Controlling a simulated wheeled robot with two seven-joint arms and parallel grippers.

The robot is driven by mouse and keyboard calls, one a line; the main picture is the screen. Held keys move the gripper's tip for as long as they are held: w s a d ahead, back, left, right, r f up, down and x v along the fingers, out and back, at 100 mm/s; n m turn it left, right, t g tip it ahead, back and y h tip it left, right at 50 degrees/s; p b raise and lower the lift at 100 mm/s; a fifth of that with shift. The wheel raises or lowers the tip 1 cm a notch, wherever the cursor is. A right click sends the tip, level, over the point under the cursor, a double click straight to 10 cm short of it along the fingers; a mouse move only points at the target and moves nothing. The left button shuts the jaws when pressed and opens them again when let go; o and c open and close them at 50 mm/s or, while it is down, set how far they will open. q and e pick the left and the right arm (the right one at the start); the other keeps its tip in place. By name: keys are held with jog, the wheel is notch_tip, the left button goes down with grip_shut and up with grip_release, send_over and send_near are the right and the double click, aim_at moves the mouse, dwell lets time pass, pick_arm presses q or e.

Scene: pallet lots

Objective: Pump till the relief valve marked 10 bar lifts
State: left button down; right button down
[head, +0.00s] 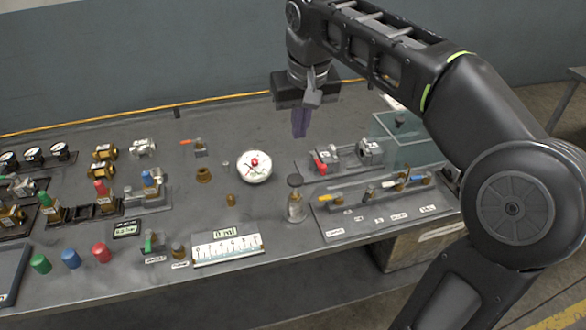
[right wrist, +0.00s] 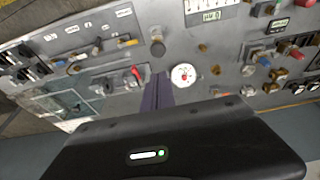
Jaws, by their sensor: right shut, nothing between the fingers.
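My right gripper (head: 300,124) is shut and empty, its purple fingers pointing down above the back of the grey bench. The fingers also show in the right wrist view (right wrist: 157,95), beside the gauge. The white round gauge (head: 255,170) has a red centre and stands in front of and left of the gripper. A metal cylinder with a black knob (head: 295,182), perhaps the pump, stands upright nearer the front edge. Valves with green (head: 46,203), red (head: 102,190) and blue (head: 148,180) caps stand at the left. I cannot read a 10 bar mark on any. My left gripper is not in view.
A white scale with a display (head: 227,248) lies near the front edge. A manifold with coloured levers (head: 375,193) and a red-handled block (head: 345,157) are at the right. Loose green, blue and red caps (head: 71,257) stand front left. The back middle is mostly clear.

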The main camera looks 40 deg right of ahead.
jog(key=p, duration=0.1)
send_near(296, 181)
jog(key=w+f, duration=0.2)
jog(key=f, duration=0.1)
jog(key=w+d+f, duration=0.1)
jog(key=f, duration=0.1)
jog(key=shift+f, duration=0.65)
notch_tip(296, 181, down, 4)
jog(key=b, duration=0.3)
jog(key=shift+r, duration=0.1)
jog(key=shift+s+r, duration=0.1)
jog(key=shift+s, duration=0.1)
